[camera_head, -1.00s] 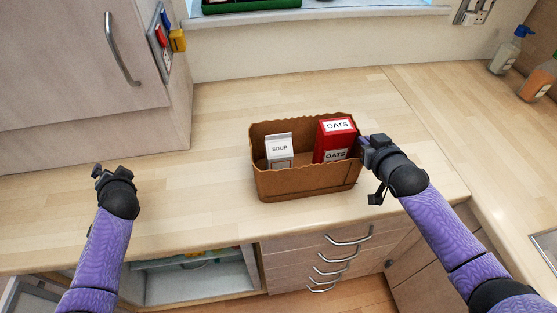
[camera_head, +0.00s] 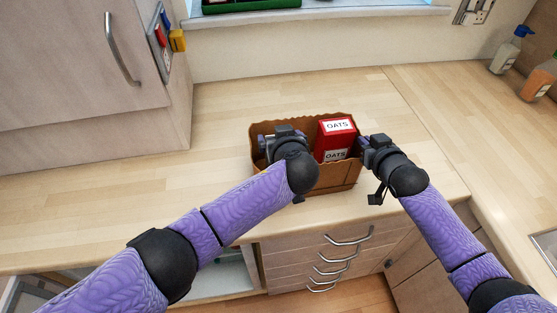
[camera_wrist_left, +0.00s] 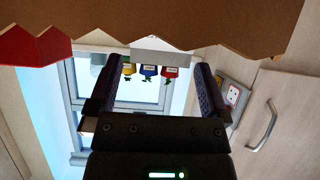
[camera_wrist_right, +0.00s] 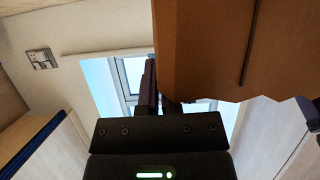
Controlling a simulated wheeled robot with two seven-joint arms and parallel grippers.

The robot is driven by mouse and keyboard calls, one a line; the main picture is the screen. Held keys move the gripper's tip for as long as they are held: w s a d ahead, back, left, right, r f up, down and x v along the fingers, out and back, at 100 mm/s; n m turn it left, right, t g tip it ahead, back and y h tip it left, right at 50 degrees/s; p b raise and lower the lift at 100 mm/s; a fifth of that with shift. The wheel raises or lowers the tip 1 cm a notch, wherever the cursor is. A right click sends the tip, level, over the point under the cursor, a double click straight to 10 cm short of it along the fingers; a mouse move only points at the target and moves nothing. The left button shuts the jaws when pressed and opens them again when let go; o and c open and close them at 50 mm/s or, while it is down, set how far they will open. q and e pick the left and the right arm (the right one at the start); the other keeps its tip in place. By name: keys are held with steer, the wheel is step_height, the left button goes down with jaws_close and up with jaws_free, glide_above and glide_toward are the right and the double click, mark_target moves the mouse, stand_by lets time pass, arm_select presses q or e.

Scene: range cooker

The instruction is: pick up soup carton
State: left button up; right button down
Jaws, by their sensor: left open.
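The soup carton is hidden behind my left gripper (camera_head: 281,138) in the head view. In the left wrist view, a white carton top (camera_wrist_left: 160,48) shows at the far end between the two spread fingers. My left gripper is open over the left part of the brown box (camera_head: 330,178); I cannot tell whether its fingers touch the carton. My right gripper (camera_head: 367,146) is at the box's right end. In the right wrist view, its fingers are close together at the brown box wall (camera_wrist_right: 215,50), one partly hidden by it, and appear shut on it.
A red oats carton (camera_head: 336,134) stands in the box, right of my left gripper. The wooden counter (camera_head: 220,110) is clear around the box. A wall cabinet (camera_head: 75,60) is at the left.

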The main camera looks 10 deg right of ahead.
arm_select(q)
steer(key=x, duration=0.3)
steer(key=shift+w+d+f, duration=0.1)
steer(key=shift+w+f, duration=0.05)
steer(key=shift+f, duration=0.1)
steer(key=shift+w+f, duration=0.15)
steer(key=shift+w, duration=0.15)
jaws_close()
